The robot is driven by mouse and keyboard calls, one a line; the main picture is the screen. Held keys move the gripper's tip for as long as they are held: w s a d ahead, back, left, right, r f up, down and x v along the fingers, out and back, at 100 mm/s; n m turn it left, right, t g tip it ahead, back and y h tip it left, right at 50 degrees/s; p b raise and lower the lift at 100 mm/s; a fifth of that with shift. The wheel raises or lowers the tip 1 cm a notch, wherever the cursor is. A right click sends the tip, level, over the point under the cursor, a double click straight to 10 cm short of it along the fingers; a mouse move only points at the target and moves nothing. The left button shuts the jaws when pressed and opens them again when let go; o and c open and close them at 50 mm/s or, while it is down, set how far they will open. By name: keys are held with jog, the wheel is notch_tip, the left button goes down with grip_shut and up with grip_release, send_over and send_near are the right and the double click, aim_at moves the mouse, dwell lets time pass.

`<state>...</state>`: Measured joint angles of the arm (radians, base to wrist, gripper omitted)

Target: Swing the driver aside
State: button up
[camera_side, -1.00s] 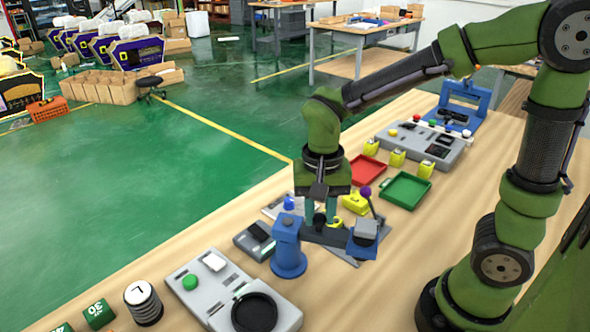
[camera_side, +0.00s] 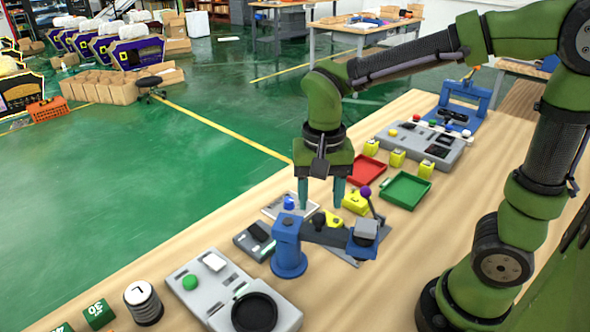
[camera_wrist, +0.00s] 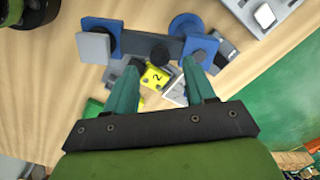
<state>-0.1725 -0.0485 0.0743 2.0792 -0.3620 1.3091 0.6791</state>
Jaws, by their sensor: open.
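The driver is a dark swing arm (camera_side: 325,237) on a round blue post (camera_side: 289,250), with a blue block (camera_side: 360,246) at its other end. A dark knob (camera_side: 319,220) stands on the arm. In the wrist view, the arm (camera_wrist: 140,46) runs across the top, between blue parts. My gripper (camera_side: 321,206) is open and empty, pointing down just above the arm. In the wrist view, its teal fingers (camera_wrist: 160,66) are spread apart, with the knob (camera_wrist: 159,53) a little beyond the gap between them. A lever with a purple knob (camera_side: 365,192) rises by the blue block.
A yellow block (camera_side: 356,203) and a flat grey plate lie behind the arm. Red (camera_side: 367,169) and green (camera_side: 406,190) trays are farther back. A grey console with a green button (camera_side: 190,282) and a numbered cylinder (camera_side: 143,302) are in front.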

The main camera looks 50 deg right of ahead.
notch_tip(320, 180, up, 13)
dwell(0.4)
jog(key=n+t+y, duration=0.2)
jog(key=n+t, duration=0.3)
jog(key=t, duration=0.2)
send_near(323, 216)
jog(key=r, duration=0.1)
jog(key=d+r, duration=0.1)
jog(key=r, duration=0.1)
jog(key=shift+w+d+r, duration=0.15)
jog(key=shift+d+r, duration=0.15)
jog(key=shift+d, duration=0.1)
